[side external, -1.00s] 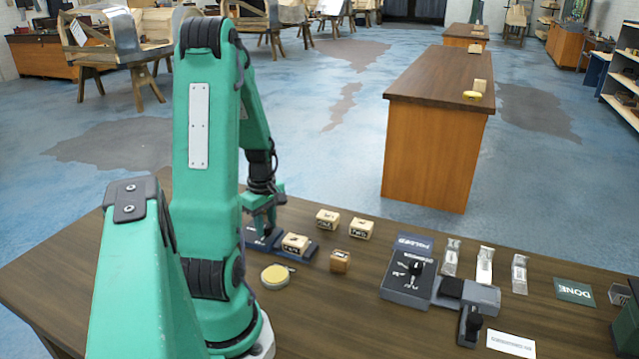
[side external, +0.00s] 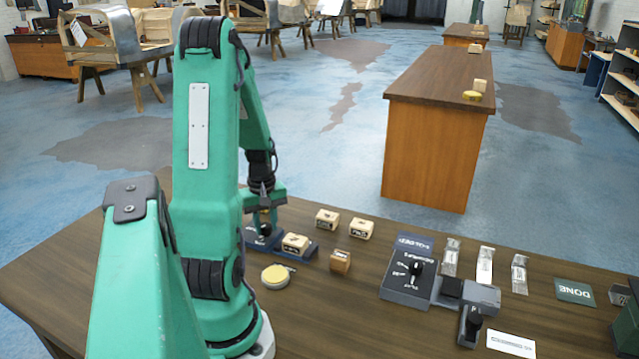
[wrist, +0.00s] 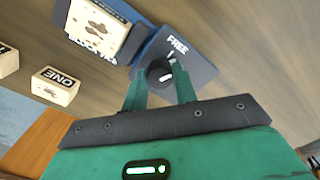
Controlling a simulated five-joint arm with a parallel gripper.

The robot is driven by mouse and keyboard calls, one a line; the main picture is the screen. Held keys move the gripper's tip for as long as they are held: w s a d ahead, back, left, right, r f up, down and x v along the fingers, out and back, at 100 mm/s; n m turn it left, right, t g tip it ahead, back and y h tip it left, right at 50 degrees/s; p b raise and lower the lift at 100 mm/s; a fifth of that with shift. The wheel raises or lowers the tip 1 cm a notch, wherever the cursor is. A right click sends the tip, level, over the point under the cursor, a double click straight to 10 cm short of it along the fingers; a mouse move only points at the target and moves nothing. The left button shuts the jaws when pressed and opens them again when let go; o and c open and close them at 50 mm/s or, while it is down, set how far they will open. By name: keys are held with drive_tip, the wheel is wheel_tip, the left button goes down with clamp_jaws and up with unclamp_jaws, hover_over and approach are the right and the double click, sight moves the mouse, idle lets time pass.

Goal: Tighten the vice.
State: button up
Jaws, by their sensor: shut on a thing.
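The vice is a dark blue base (side external: 312,249) on the near bench, with a wooden block (side external: 295,243) sitting in it. A black knob (side external: 265,229) stands on the vice's left end. In the wrist view the knob (wrist: 159,73) sits on a blue plate (wrist: 196,58) marked FREE, with a white mark on its top. The block (wrist: 97,27) lies up and left of it. My gripper (wrist: 160,82) points down, shut on the knob, one finger on each side. My gripper (side external: 264,221) partly hides the knob in the side view.
Several loose wooden blocks stand nearby, one (side external: 340,261) right of the vice. A yellow round item (side external: 276,276) lies in front. A grey dial box (side external: 408,284), clear packets (side external: 485,268) and a DONE card (side external: 574,291) are farther right.

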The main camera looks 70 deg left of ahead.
sight(266, 225)
drive_tip(key=m, duration=1.1)
drive_tip(key=shift+a, duration=0.1)
drive_tip(key=shift+r+m, duration=0.1)
drive_tip(key=shift+m, duration=1.8)
drive_tip(key=o, duration=1)
drive_tip(key=shift+r, duration=0.1)
drive_tip(key=shift+r, duration=3.75)
